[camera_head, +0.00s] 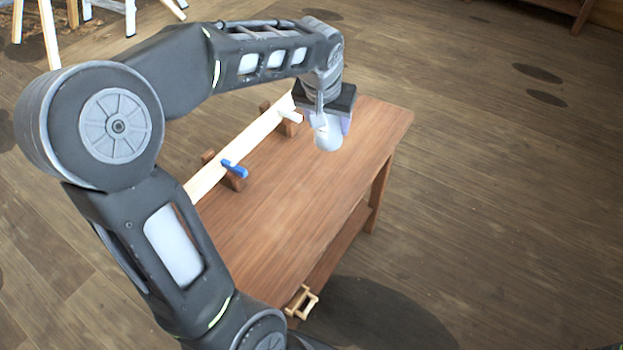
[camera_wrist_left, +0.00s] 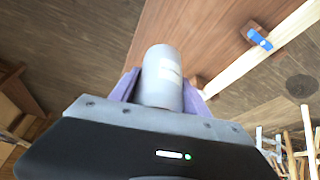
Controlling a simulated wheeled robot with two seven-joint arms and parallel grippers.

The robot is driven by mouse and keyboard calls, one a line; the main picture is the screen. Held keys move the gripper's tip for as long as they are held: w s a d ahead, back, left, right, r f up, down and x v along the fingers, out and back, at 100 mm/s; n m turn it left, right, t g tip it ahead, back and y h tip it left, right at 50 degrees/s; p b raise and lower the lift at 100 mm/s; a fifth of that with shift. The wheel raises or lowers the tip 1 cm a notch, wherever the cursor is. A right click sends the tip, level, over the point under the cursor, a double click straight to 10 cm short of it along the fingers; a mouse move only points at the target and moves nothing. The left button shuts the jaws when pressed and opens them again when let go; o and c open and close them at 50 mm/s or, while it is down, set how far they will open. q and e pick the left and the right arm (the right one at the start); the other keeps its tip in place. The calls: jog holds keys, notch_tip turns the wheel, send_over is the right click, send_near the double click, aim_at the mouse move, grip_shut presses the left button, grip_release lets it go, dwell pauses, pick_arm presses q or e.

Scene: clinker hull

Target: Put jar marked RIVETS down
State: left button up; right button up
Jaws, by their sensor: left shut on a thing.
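The jar (camera_head: 327,136) is a pale grey-white cylinder at the far end of the wooden workbench (camera_head: 290,200). My left gripper (camera_head: 330,122) comes from above and is shut on it. In the left wrist view the jar (camera_wrist_left: 162,75) sits between the two purple fingers (camera_wrist_left: 160,90), with a pale label patch on its side. Its lettering is too small to read. I cannot tell whether the jar's base touches the bench top. My right gripper is not in view.
A long pale plank (camera_head: 240,150) stands along the bench's left edge on brown wooden blocks. A blue clamp (camera_head: 234,168) and a white peg-like piece (camera_head: 290,116) sit at it. A small wooden frame (camera_head: 301,301) is at the near end. The bench's middle is clear.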

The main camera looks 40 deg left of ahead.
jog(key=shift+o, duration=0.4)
pick_arm(q)
jog(key=shift+f, duration=0.2)
pick_arm(e)
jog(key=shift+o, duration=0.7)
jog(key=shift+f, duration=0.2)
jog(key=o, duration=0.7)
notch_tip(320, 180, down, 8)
jog(key=b, duration=0.8)
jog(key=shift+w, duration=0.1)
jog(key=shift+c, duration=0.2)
pick_arm(q)
jog(key=a+f, duration=0.3)
jog(key=f, duration=0.8)
jog(key=shift+w+a, duration=0.15)
jog(key=shift+w, duration=0.25)
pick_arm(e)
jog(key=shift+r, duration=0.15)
pick_arm(q)
jog(key=shift+f, duration=0.1)
